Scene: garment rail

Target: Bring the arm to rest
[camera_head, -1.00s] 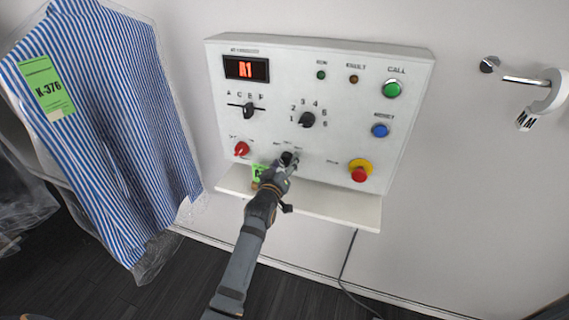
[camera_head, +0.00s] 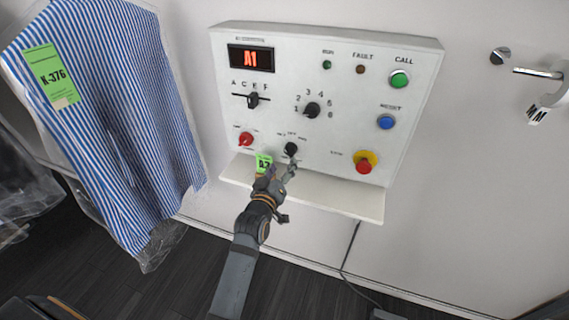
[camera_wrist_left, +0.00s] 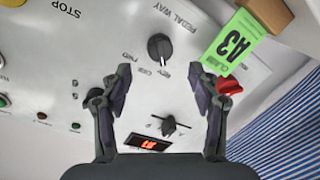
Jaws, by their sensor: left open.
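My left gripper (camera_head: 279,172) is in front of the lower part of a white control panel (camera_head: 330,60). In the left wrist view the left gripper (camera_wrist_left: 162,92) has its fingers spread with nothing between them. A black rotary knob (camera_head: 291,149) sits just above the gripper in the head view. In the left wrist view this knob (camera_wrist_left: 160,47) stands beyond the fingertips, apart from them. The panel's display (camera_head: 251,58) reads A1 in red. My right gripper does not show.
A white shelf (camera_head: 340,196) juts out below the panel. A green A3 tag (camera_head: 264,163) is beside the gripper. A red emergency button (camera_head: 365,163) is at right. A striped shirt (camera_head: 110,120) hangs at left, and a wall hook (camera_head: 535,72) is at far right.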

